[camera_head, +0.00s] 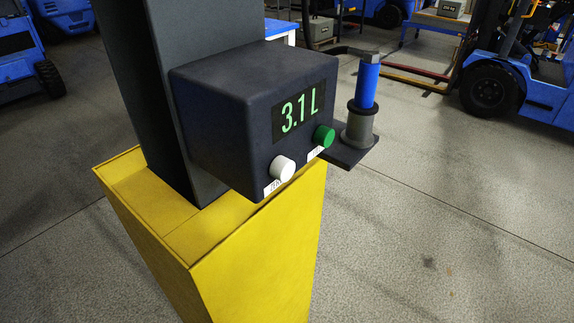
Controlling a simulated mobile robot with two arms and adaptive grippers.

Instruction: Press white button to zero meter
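A dark meter box (215,115) is fixed to a dark column above a yellow base. Its display (300,112) reads "3.1 L" in green digits. The white button (282,168) sticks out at the lower left of the front face, with a small white label beside it whose text is too small to read surely. A green button (323,136) sticks out at the lower right, below the display, also with a white label. Neither of my grippers shows in the head view, and nothing touches the buttons.
A blue fuel nozzle-like handle (367,85) stands in a grey holder on a dark bracket (349,155) right of the meter. The yellow base (260,255) stands below. Blue forklifts (490,90) are in the background. The floor at the right is clear.

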